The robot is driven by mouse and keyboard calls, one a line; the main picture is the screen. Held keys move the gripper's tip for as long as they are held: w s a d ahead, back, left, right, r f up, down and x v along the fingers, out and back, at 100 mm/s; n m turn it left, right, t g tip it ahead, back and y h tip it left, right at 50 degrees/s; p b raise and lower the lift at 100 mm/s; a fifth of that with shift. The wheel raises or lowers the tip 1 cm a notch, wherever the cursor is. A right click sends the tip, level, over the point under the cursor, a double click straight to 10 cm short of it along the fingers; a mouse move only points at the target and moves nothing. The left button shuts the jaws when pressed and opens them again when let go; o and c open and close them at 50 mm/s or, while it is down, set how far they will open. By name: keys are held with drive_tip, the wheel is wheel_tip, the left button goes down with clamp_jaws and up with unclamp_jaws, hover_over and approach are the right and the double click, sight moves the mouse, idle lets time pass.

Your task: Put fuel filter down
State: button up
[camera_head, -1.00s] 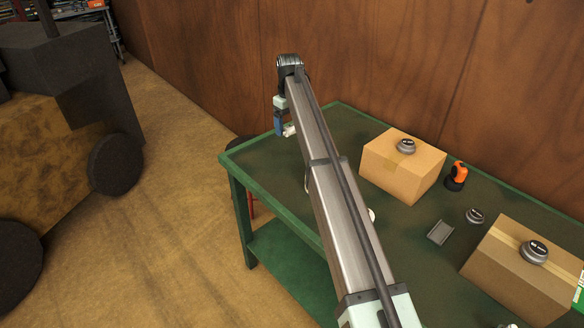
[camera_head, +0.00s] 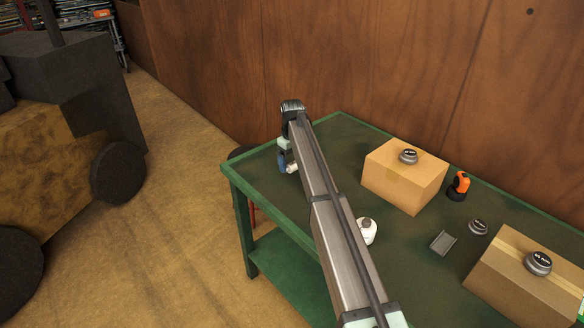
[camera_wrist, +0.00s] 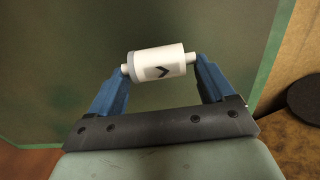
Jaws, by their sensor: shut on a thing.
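The fuel filter (camera_wrist: 158,64) is a white cylinder with a grey band, a dark arrow mark and a narrow stub at each end. My gripper (camera_wrist: 160,70) is shut on it, with the blue fingers at its two end stubs. In the head view the filter (camera_head: 292,169) shows small and white beside my gripper (camera_head: 285,163), over the far left part of the green table (camera_head: 262,172). The filter lies crosswise over the green surface in the wrist view. I cannot tell whether it touches the table.
Two cardboard boxes (camera_head: 400,180) (camera_head: 520,280) stand on the table, each with a round grey cap on top. An orange-and-black item (camera_head: 458,186), another cap (camera_head: 478,226), a grey tray (camera_head: 443,243) and a white item (camera_head: 367,231) lie near them. The table's left end is mostly clear.

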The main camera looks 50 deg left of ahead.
sight(292, 167)
drive_tip(key=shift+f, duration=1.4)
drive_tip(key=shift+f, duration=0.1)
drive_tip(key=o, duration=0.9)
wheel_tip(292, 167, up, 12)
drive_tip(key=shift+r, duration=0.15)
